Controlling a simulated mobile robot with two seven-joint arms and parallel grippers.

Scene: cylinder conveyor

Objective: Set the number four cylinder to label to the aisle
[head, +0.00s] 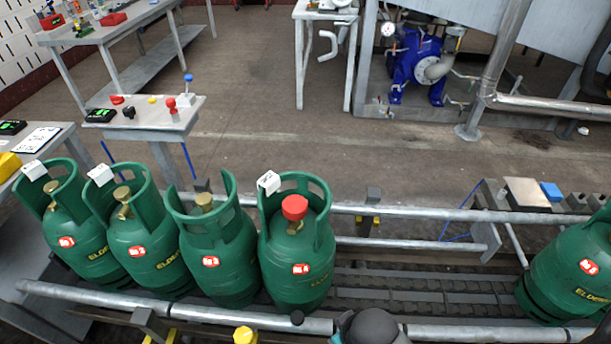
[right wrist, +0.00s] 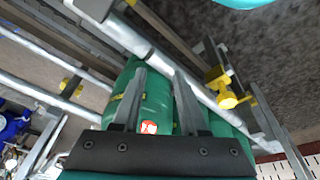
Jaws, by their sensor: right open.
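The number four cylinder (head: 296,252) is green, with a red cap (head: 294,207) on its valve and a red badge on its front. It stands upright on the conveyor, at the right end of a row of similar cylinders. A white tag (head: 269,182) sits on its collar rim. My right gripper (right wrist: 159,72) is open in the right wrist view, its two fingers apart. A green cylinder body (right wrist: 156,108) with a red badge shows beyond and between the fingers; I cannot tell which cylinder, or whether they touch. My left gripper is not in view.
Cylinders one (head: 78,235), two (head: 148,245) and three (head: 215,255) stand close on the left. Another cylinder (head: 575,265) stands at the far right, with bare rollers (head: 430,290) between. Metal rails (head: 400,212) edge the conveyor. Open aisle floor (head: 250,110) lies behind it.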

